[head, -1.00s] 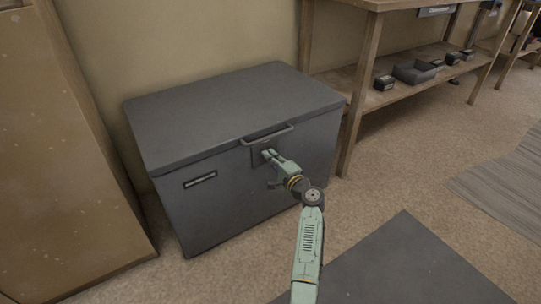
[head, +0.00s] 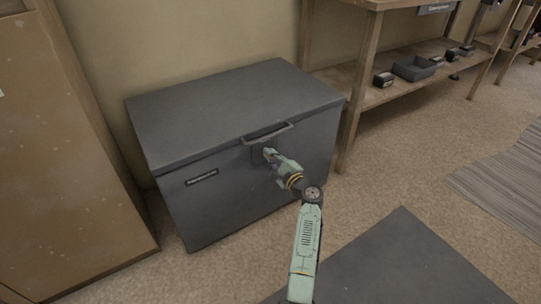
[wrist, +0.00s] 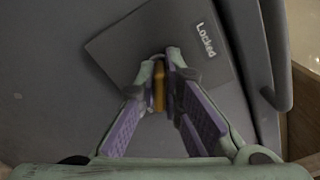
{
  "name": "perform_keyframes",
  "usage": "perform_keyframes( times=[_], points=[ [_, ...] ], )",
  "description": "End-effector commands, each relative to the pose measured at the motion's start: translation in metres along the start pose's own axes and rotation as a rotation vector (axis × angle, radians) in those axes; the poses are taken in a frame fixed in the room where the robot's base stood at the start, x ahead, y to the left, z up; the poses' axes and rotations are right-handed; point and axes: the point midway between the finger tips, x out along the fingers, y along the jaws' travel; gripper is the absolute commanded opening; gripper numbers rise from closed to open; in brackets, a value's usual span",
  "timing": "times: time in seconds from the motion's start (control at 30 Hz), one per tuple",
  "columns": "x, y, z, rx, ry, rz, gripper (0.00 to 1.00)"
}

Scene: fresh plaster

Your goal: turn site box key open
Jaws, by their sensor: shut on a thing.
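The site box (head: 215,110) is a dark grey chest with its lid shut, standing against the wall in the head view. A lock plate on its front, below the lid handle (head: 267,133), shows in the wrist view as a grey plate (wrist: 120,45) with the word "Locked". My gripper (head: 268,153) is at this plate. In the wrist view my gripper (wrist: 164,72) is shut on a small orange-yellow key (wrist: 158,92) between its fingertips. The fingers hide part of the key and the keyhole. The plate appears tilted in the wrist view.
A wooden cabinet (head: 60,150) stands close on the left. A wooden shelf unit (head: 355,95) with trays and small boxes stands on the right. A dark mat (head: 400,265) lies on the floor, which is otherwise clear in front of the box.

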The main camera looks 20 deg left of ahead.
Motion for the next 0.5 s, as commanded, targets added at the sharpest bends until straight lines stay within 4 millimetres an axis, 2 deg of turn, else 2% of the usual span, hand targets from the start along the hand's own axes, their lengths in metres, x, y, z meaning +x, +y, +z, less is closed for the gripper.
perform_keyframes(
  times=[0.27, 0.3, 0.5],
  points=[
    [0.0004, -0.0019, -0.0006, 0.002, 0.002, -0.004, 0.0],
    [0.0004, -0.0019, -0.0006, 0.001, 0.002, -0.004, 0.1],
    [0.0002, -0.0013, -0.0003, 0.001, 0.001, -0.003, 0.23]
  ],
)
